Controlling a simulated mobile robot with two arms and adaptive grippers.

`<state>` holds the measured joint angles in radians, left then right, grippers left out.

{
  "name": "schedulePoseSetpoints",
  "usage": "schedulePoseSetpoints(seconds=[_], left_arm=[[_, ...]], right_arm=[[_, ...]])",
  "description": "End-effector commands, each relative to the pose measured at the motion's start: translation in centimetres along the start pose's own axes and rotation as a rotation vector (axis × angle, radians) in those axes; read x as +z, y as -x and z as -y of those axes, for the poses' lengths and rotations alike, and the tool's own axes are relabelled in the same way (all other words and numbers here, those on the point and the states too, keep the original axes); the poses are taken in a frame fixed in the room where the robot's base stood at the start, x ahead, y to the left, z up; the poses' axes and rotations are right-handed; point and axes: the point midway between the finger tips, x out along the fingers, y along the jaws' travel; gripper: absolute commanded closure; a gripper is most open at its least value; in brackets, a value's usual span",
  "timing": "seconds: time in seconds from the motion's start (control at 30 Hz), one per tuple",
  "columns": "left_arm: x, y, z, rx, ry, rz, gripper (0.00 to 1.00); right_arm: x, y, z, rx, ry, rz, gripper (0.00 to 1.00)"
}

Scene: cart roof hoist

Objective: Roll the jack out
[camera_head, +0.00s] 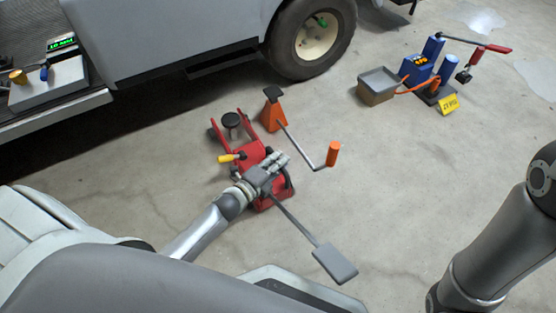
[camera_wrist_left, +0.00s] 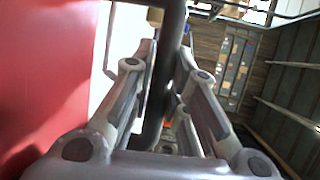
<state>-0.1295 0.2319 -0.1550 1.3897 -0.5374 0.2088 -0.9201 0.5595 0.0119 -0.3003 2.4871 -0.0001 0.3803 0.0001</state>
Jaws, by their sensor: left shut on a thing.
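The red floor jack (camera_head: 247,153) stands on the concrete beside the vehicle, with a round black saddle (camera_head: 231,120) at its far end and a yellow-handled lever on its left side. A grey rod with a flat grey pedal (camera_head: 335,262) reaches from its near end. My left gripper (camera_head: 277,164) is over the near end of the jack. In the left wrist view a dark bar (camera_wrist_left: 168,60) runs between its fingers, and it is shut on this bar. The bar's full shape is hidden. My right arm is at the right, its gripper out of view.
An orange jack stand (camera_head: 271,116) and a crank with an orange grip (camera_head: 333,153) are just right of the jack. The vehicle's wheel (camera_head: 312,38) is behind. A blue pump unit (camera_head: 421,68) and grey tray (camera_head: 379,81) stand farther right. The floor at centre right is clear.

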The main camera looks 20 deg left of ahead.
Motion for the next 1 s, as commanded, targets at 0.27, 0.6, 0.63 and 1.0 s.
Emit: schedulePoseSetpoints(seconds=[0.27,0.6,0.63,1.0], left_arm=[[-0.6,0.2,-0.2,0.001,0.002,-0.009,1.00],[-0.5,0.1,-0.1,0.000,0.002,-0.007,0.63],[-0.4,0.1,-0.1,0.000,0.002,-0.007,0.63],[-0.3,1.1,-0.1,0.000,0.001,-0.005,0.63]], right_arm=[[0.1,0.1,0.0,0.001,0.000,0.004,0.57],[0.1,0.1,0.0,0.001,-0.001,0.004,0.57],[0.1,0.1,0.0,0.001,-0.001,0.004,0.57],[0.0,-0.1,0.0,-0.003,0.002,-0.001,0.57]])
